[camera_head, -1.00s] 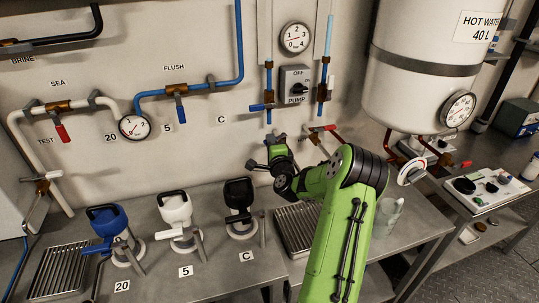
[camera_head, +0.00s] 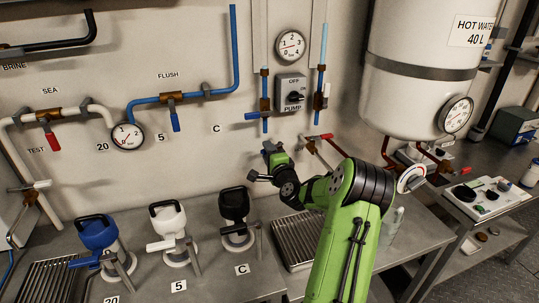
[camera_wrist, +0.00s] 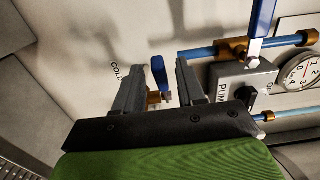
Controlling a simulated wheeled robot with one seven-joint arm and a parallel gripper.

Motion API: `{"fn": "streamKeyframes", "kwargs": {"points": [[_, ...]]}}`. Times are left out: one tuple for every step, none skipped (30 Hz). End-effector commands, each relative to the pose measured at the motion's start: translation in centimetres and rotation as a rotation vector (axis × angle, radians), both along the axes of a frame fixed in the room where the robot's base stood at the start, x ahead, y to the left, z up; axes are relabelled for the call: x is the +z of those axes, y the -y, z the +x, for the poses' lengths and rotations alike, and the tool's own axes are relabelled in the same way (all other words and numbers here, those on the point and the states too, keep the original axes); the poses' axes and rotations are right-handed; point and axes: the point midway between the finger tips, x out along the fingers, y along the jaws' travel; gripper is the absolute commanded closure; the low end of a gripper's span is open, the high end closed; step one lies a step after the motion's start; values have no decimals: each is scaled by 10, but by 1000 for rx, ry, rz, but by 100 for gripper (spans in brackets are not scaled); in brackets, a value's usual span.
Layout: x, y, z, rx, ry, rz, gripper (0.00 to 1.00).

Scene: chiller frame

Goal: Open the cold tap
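In the wrist view, the cold tap's blue lever (camera_wrist: 159,74) shows on a brass body (camera_wrist: 155,97) at the wall, beside a COLD label (camera_wrist: 117,72). My gripper (camera_wrist: 160,68) is open, with one finger on each side of the lever in the picture. Gaps show between the lever and both fingers; the depth between them is hard to judge. In the head view my gripper (camera_head: 261,161) is close to the wall below the pump switch, and the cold tap is hidden around it.
A red-levered tap (camera_head: 320,137) is just right of my gripper. The pump switch box (camera_head: 291,92) and a blue-levered pipe valve (camera_head: 265,113) are above. A black-topped jug (camera_head: 235,205) and a ribbed drain tray (camera_head: 297,240) stand below.

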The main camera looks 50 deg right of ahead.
Motion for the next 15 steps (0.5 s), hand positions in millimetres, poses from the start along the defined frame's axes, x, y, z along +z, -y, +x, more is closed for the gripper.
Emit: {"fn": "streamKeyframes", "kwargs": {"points": [[0, -1, -2, -1, 0, 0, 61], [0, -1, -4, -1, 0, -1, 61], [-1, -4, -8, 0, -2, -1, 61], [-1, -6, -13, -1, -2, -1, 61], [-2, -9, -19, -1, -2, 0, 61], [-2, -13, -28, -3, -3, 1, 61], [-3, -17, -36, -4, -3, 1, 61], [-3, -21, -43, -4, -2, 0, 61], [-4, -26, -54, -6, -3, 1, 61], [-4, -30, -62, -5, -4, 2, 61], [-5, -34, -70, -6, -4, 2, 61], [-5, -39, -80, -7, -3, 1, 61], [-5, -43, -87, -6, -3, 1, 61], [-5, -48, -95, -6, -2, 2, 61], [-5, -52, -104, -6, -3, 1, 61]]}}
